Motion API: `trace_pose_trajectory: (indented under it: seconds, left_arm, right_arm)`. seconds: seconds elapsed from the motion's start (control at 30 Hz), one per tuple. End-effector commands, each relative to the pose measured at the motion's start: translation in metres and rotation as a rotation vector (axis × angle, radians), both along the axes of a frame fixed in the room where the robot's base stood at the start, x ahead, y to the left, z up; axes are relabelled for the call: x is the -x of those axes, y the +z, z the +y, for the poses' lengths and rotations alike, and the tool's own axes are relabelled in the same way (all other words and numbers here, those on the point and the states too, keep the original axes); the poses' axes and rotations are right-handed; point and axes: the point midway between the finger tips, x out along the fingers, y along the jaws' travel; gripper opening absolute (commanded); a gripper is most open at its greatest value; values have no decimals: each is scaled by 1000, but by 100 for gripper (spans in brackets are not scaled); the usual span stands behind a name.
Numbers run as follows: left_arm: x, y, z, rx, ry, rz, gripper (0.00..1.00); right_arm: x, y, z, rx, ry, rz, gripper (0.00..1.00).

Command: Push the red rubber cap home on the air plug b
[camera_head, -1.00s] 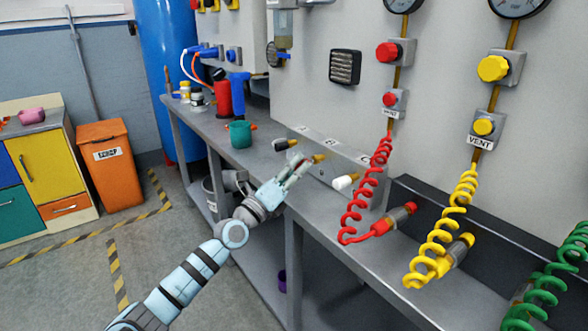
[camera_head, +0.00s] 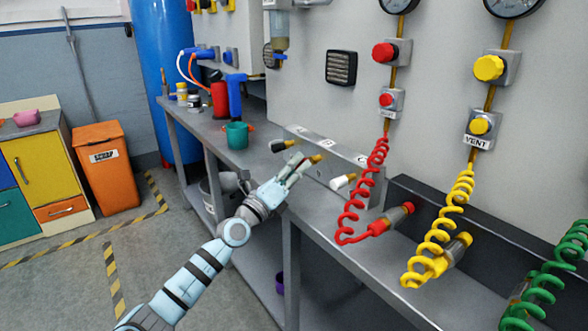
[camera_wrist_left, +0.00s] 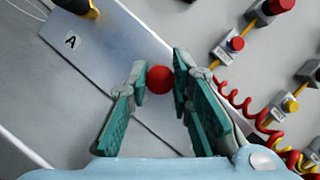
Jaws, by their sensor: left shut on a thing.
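My left gripper (camera_head: 296,166) reaches from the left over the bench to the plug block. It also shows in the left wrist view (camera_wrist_left: 160,80), with its fingertips closed around the round red rubber cap (camera_wrist_left: 159,79). In the head view the fingers mostly hide the cap. The brass tip of air plug b (camera_head: 316,158) shows just beyond the fingertips. I cannot tell whether cap and plug touch. Plug b is hidden in the wrist view. My right gripper is not in view.
The dark-capped plug (camera_head: 280,145) is to the left and the white-capped plug (camera_head: 343,181) to the right on the same grey block (camera_head: 318,176). A red coiled hose (camera_head: 350,212) hangs at the right. A teal cup (camera_head: 236,135) stands on the bench (camera_head: 205,128).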

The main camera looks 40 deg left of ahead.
Motion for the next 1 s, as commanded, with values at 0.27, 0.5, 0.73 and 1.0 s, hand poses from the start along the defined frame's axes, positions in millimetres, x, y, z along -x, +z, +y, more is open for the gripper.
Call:
trace_pose_trajectory:
  seconds: [0.27, 0.5, 0.73, 1.0]
  left_arm:
    - [-5, 0, -1, 1, 1, 0, 8]
    - [-9, 0, -2, 0, 1, 0, 8]
    - [-11, 0, -3, 0, 1, 0, 8]
    - [-11, 0, -3, 0, 1, 0, 44]
  right_arm:
    - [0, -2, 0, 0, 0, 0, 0]
    - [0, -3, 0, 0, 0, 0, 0]
    - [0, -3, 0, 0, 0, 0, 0]
    - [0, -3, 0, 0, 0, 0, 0]
